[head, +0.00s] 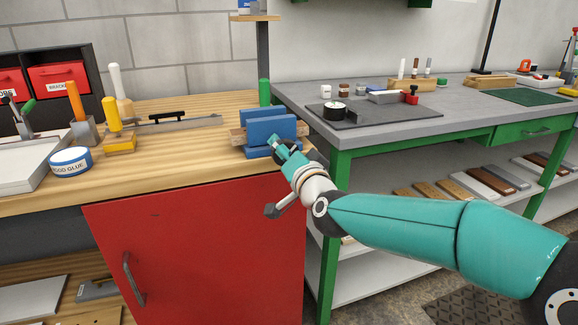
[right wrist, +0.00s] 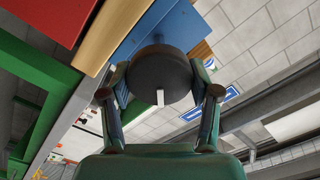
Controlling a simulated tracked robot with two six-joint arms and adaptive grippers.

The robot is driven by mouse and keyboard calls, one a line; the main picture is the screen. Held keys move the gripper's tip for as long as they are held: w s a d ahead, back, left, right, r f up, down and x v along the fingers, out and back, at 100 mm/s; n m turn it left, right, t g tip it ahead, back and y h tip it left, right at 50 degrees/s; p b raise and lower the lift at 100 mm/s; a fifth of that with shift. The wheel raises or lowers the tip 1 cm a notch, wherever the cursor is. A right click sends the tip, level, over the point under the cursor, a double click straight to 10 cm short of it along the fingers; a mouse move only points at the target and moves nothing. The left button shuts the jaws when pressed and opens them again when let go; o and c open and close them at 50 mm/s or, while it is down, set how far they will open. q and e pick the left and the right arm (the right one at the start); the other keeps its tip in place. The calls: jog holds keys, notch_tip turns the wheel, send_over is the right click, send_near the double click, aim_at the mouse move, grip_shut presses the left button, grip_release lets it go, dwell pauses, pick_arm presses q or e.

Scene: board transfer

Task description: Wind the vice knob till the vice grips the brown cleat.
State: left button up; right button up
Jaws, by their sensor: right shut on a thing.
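The blue vice (head: 271,131) stands on the right end of the wooden bench, near its front edge. A brown wooden piece, apparently the cleat (head: 237,135), sticks out past the blue jaws on the left. Whether the jaws press on it cannot be told. In the right wrist view the dark round vice knob (right wrist: 160,72) with a pale mark sits between my right gripper's (right wrist: 162,88) fingers, which are shut on it. The blue vice body shows behind it. In the head view my right gripper (head: 284,147) is at the vice's front and hides the knob. My left gripper is out of view.
The red cabinet door (head: 200,250) is below. A grey bench (head: 470,105) with a dark mat stands to the right.

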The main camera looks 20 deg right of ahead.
jog(key=shift+d+f+m+b, duration=0.1)
jog(key=shift+d+m+b, duration=0.1)
jog(key=shift+m+b, duration=1.45)
jog(key=shift+m, duration=0.35)
jog(key=o, duration=1.1)
jog(key=shift+s, duration=0.3)
jog(key=s, duration=1.1)
jog(key=shift+s+d, duration=0.2)
